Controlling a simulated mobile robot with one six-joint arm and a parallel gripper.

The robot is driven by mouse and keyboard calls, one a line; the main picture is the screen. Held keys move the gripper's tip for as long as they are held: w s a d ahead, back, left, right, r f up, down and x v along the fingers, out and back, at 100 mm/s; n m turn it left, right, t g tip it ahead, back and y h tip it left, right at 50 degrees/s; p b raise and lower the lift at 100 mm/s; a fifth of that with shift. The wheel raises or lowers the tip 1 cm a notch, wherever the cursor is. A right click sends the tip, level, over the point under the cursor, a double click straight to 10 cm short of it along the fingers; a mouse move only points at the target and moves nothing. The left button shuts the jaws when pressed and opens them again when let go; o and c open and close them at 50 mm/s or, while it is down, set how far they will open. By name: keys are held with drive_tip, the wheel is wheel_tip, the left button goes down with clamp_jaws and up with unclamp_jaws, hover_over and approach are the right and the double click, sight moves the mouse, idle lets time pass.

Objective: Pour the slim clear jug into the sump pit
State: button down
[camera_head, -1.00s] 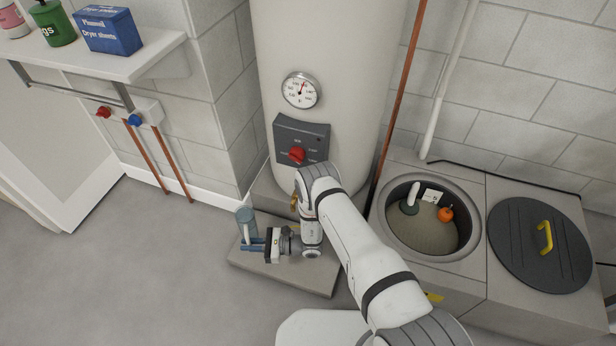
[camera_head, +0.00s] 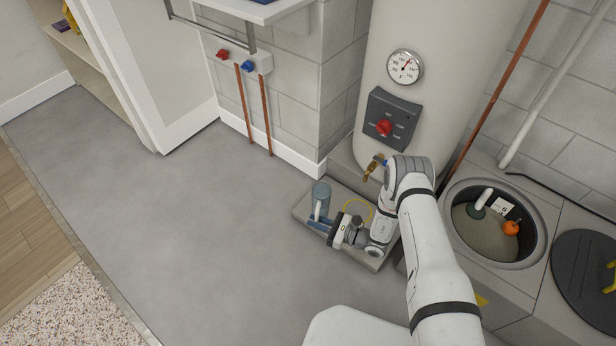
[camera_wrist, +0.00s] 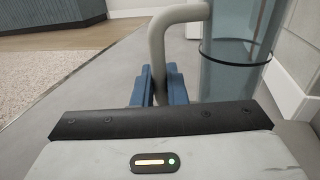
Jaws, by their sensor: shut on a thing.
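The slim clear jug (camera_head: 321,197) is bluish and see-through, with a pale grey handle (camera_wrist: 156,60). It stands upright on a low grey slab (camera_head: 301,206) beside the water heater. My gripper (camera_head: 318,222) is shut on the handle, its blue fingers on either side of it in the wrist view (camera_wrist: 158,88). The jug's body (camera_wrist: 232,62) is to the right of the fingers in that view. The sump pit (camera_head: 486,242) is an open round pit at the right, with a pale pipe and an orange float (camera_head: 511,228) inside. I cannot tell how full the jug is.
The tall cream heater (camera_head: 425,90) stands behind my arm, with a brass tap (camera_head: 373,168) low on it. A dark round lid (camera_head: 585,275) with a yellow handle lies right of the pit. The grey floor (camera_head: 190,225) at left is clear.

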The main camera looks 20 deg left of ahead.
drive_tip(key=w+d+r+m+t+h, duration=0.1)
drive_tip(key=w+d+r+m+t, duration=0.1)
drive_tip(key=d+r, duration=0.9)
drive_tip(key=w+d+r+m+t+h, duration=0.1)
drive_tip(key=w+d+r+t, duration=0.3)
drive_tip(key=d+r, duration=0.7)
drive_tip(key=w+d+r+m+t+h, duration=0.1)
drive_tip(key=w+d+r+m+t, duration=0.2)
drive_tip(key=d+r, duration=0.8)
drive_tip(key=shift+w+d+r+m+t, duration=0.3)
drive_tip(key=shift+d+m+t, duration=0.2)
drive_tip(key=shift+t, duration=0.1)
